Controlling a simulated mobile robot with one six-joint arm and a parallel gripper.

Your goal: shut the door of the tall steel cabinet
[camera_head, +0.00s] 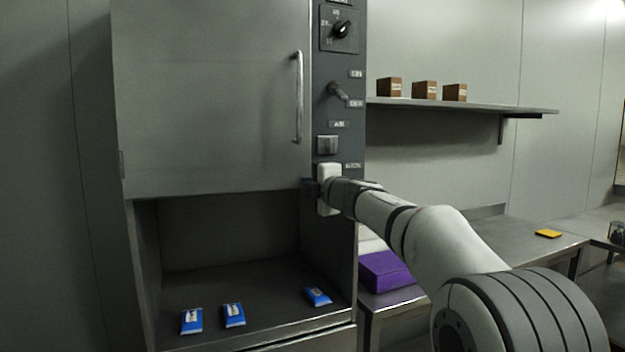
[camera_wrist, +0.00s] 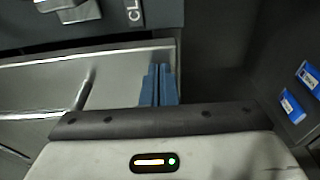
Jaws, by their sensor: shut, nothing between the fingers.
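The tall steel cabinet (camera_head: 145,270) stands at the left of the head view. Its flat grey door (camera_head: 210,100) covers the upper part, with a vertical bar handle (camera_head: 298,97) near its right edge. That edge lies close along the dark control panel; I cannot tell whether a small gap is there. My gripper (camera_head: 308,184) is at the door's lower right corner. In the wrist view its blue fingers (camera_wrist: 160,80) are together and empty, over or against the corner of the door (camera_wrist: 120,85); contact is unclear. The handle (camera_wrist: 86,90) shows to their left.
The control panel (camera_head: 341,120) carries a knob (camera_head: 342,29) and a lever (camera_head: 338,92). Blue packets (camera_head: 234,316) lie in the open bay below the door. A purple box (camera_head: 385,272) sits on the bench at right. A shelf (camera_head: 470,106) holds brown boxes.

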